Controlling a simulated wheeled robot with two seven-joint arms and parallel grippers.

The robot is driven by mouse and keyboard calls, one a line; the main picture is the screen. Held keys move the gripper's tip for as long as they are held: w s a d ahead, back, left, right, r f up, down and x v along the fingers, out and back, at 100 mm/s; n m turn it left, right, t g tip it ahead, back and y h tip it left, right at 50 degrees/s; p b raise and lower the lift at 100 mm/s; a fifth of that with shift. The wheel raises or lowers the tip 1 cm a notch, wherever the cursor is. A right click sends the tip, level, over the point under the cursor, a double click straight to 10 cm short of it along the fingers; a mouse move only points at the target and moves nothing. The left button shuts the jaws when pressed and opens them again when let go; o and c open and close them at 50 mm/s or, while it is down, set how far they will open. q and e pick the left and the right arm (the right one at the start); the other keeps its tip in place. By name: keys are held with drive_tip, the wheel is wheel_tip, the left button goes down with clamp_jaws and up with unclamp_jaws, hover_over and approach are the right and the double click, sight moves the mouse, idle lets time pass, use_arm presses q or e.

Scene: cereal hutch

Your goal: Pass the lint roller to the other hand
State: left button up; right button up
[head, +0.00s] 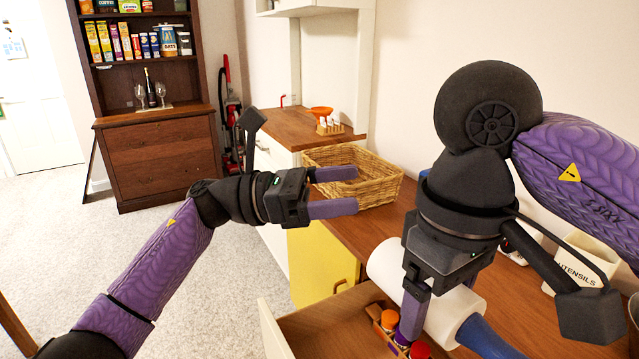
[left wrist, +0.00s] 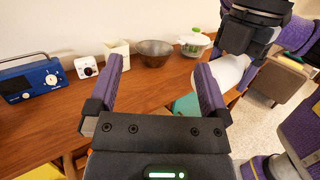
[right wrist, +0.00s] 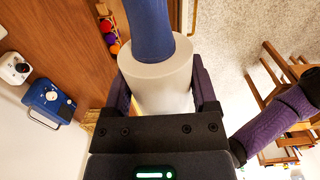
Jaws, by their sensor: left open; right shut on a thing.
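The lint roller (head: 445,306) has a white cylinder and a blue handle. My right gripper (head: 415,310) is shut around its white cylinder and holds it above an open drawer (head: 335,325). In the right wrist view the white roller (right wrist: 160,85) sits between the two fingers, and its blue handle points away from the gripper. My left gripper (head: 335,190) is open and empty, to the left of the roller and apart from it, near a wicker basket. The left wrist view shows bare space between its fingers (left wrist: 163,85), with part of the white roller (left wrist: 232,70) at the right.
The wicker basket (head: 385,178) stands on the wooden counter behind my left gripper. A utensils holder (head: 585,258) is at the right. Small jars (head: 390,320) sit in the drawer.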

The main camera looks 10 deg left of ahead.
sight(397, 270)
use_arm(q)
drive_tip(key=s+r+m+y, duration=0.4)
drive_tip(key=s+m+y, duration=0.4)
drive_tip(key=m+y, duration=0.35)
drive_tip(key=shift+m+g, duration=0.25)
drive_tip(key=shift+g, duration=0.05)
drive_tip(key=x, duration=1.1)
drive_tip(key=shift+w+a+f, duration=0.15)
drive_tip(key=shift+a+f, duration=0.1)
drive_tip(key=shift+f, duration=0.2)
drive_tip(key=c, duration=1.1)
drive_tip(key=shift+c, duration=0.6)
use_arm(e)
drive_tip(key=o, duration=1.2)
drive_tip(key=shift+r, duration=0.15)
